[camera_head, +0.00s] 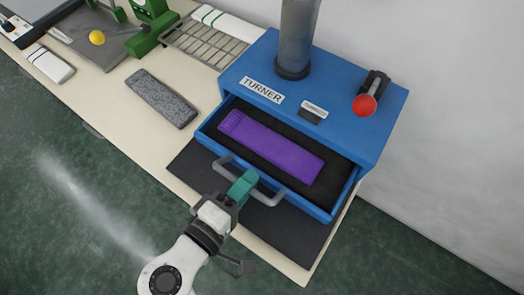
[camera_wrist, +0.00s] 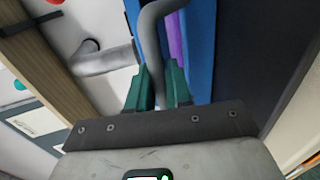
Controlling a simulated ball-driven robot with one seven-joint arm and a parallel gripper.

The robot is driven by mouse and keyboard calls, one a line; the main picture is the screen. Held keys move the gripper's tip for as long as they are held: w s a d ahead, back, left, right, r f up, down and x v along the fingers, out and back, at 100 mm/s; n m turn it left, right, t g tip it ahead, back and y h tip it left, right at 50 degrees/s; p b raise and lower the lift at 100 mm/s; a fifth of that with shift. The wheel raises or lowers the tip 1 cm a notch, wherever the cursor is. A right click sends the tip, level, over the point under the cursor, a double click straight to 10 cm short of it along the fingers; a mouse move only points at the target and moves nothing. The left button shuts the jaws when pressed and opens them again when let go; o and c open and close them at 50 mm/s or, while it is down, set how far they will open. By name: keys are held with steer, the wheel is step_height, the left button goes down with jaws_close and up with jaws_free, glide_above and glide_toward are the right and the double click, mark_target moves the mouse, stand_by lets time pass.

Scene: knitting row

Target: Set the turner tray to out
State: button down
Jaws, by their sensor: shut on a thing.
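The blue turner (camera_head: 310,80) stands on the table with a "TURNER" label on its top. Its tray (camera_head: 207,133) is pulled out at the front, with a dark bed inside. A purple knitted piece (camera_head: 270,147) lies flat in the tray. A grey bar handle (camera_head: 283,193) runs across the tray front, and it also shows in the wrist view (camera_wrist: 152,35). My gripper (camera_head: 243,185) has green fingers and is shut on the handle. In the wrist view the fingers (camera_wrist: 165,85) stand on both sides of the bar.
A red-knobbed lever (camera_head: 364,105) sits on the turner's right side. A dark mat (camera_head: 285,240) lies under the tray. A grey speckled piece (camera_head: 162,98), a wire rack (camera_head: 205,45) and a green machine with a yellow ball (camera_head: 97,37) stand to the left.

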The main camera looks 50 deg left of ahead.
steer(key=f+p+v, duration=0.1)
steer(key=f+v, duration=0.1)
steer(key=v, duration=0.8)
steer(key=shift+s, duration=0.2)
steer(key=shift+f, duration=0.1)
steer(key=c, duration=1.2)
jaws_free()
steer(key=shift+s, duration=0.1)
steer(key=b+v, duration=0.1)
steer(key=v, duration=0.9)
steer(key=shift+s, duration=0.4)
